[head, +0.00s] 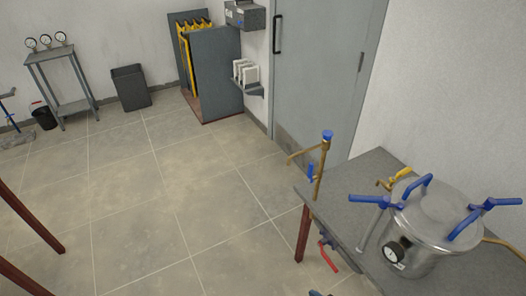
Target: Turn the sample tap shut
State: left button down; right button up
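Several valve handles show around the grey bench (376,176) at the right, and I cannot tell which is the sample tap. A brass standpipe (319,166) at the bench's left corner has a blue knob (327,136) on top and a blue lever (310,172) lower down, which hangs roughly upright. A red lever (329,259) slants downward below the bench edge. A yellow lever (402,173) sits on brass behind the steel vessel (436,214). Neither of my grippers is in view.
The vessel has a dial gauge (394,252) and blue handles (375,201). A grey door (318,65) stands behind the bench. The floor (165,185) between is clear.

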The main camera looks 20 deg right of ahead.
aim_at(310, 173)
jog(key=i+j+u, duration=0.15)
jog(key=i, duration=0.6)
jog(key=i+j+u, duration=0.2)
jog(key=i, duration=0.5)
jog(key=i+z, duration=0.3)
jog(key=z, duration=0.2)
jog(key=i+j+z, duration=0.25)
jog(key=z, duration=0.25)
jog(key=i+j+z, duration=0.25)
jog(key=z, duration=0.25)
jog(key=i+j+z, duration=0.15)
jog(key=j+z, duration=0.3)
jog(key=i+j+z, duration=0.15)
jog(key=j+z, duration=0.15)
jog(key=z, duration=0.2)
jog(key=j+z, duration=0.65)
jog(key=j, duration=0.15)
